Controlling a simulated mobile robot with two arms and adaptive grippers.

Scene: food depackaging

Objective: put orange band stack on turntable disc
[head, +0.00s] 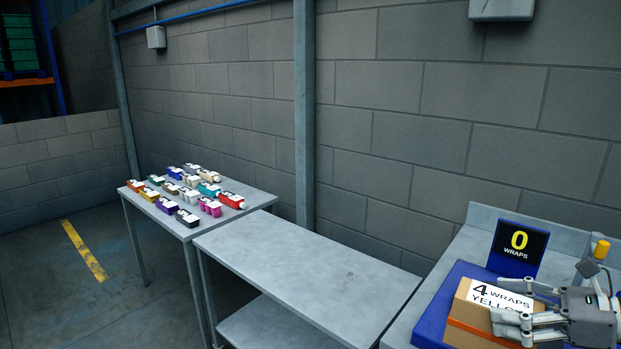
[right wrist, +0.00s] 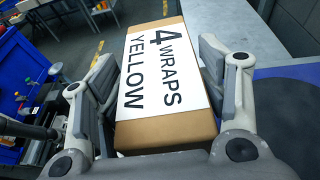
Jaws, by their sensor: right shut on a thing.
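The orange band stack (head: 466,324) is a brown cardboard block with an orange band and a white label reading "4 WRAPS YELLOW". The label (right wrist: 158,75) fills much of the right wrist view. My right gripper (head: 525,318) is shut on the stack, with a finger on each side of it in the right wrist view. The blue turntable unit (head: 432,318) lies around and behind the stack. My left gripper is not in view.
A display (head: 519,242) reading "0 WRAPS" stands behind the stack, with a yellow-topped post (head: 601,249) at its right. A bare grey table (head: 310,268) stands in the middle. A table at the left holds several coloured small packs (head: 187,216).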

